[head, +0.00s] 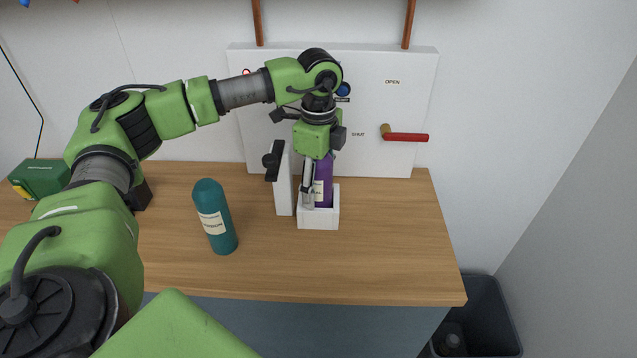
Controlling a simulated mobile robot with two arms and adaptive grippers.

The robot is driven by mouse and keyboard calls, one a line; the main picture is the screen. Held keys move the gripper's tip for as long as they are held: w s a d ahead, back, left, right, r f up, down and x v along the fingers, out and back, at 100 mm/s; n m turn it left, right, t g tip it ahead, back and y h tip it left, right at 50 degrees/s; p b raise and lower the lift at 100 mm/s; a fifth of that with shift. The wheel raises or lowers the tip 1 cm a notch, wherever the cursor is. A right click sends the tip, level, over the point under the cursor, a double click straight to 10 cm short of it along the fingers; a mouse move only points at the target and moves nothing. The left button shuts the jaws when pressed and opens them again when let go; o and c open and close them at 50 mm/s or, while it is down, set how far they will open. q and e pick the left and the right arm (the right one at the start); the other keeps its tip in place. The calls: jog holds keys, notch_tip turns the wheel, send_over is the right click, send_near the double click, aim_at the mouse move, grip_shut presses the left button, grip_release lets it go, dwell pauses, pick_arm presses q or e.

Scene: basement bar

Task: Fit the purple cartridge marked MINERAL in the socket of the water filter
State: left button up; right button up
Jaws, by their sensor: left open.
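The purple cartridge (325,178) stands upright in a white open-topped socket box (319,219) at the back of the wooden counter. A pale label shows on it, mostly hidden by a finger, so I cannot read it. My left gripper (314,190) points down over the cartridge, with a finger along its front left side. The jaws are open. The gripper hides the cartridge's top, and the box wall hides its bottom, so I cannot tell how deep it sits. My right gripper is out of view.
A teal cartridge (215,217) stands left of the box. A white upright flap (284,184) with a black handle is beside the box. A red lever (405,137) lies horizontal on the white panel (300,69) near SHUT and OPEN labels. Counter right of the box is clear.

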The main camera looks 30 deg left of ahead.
pick_arm(q)
notch_tip(320, 180, up, 12)
jog(key=shift+r, duration=0.1)
dwell(0.8)
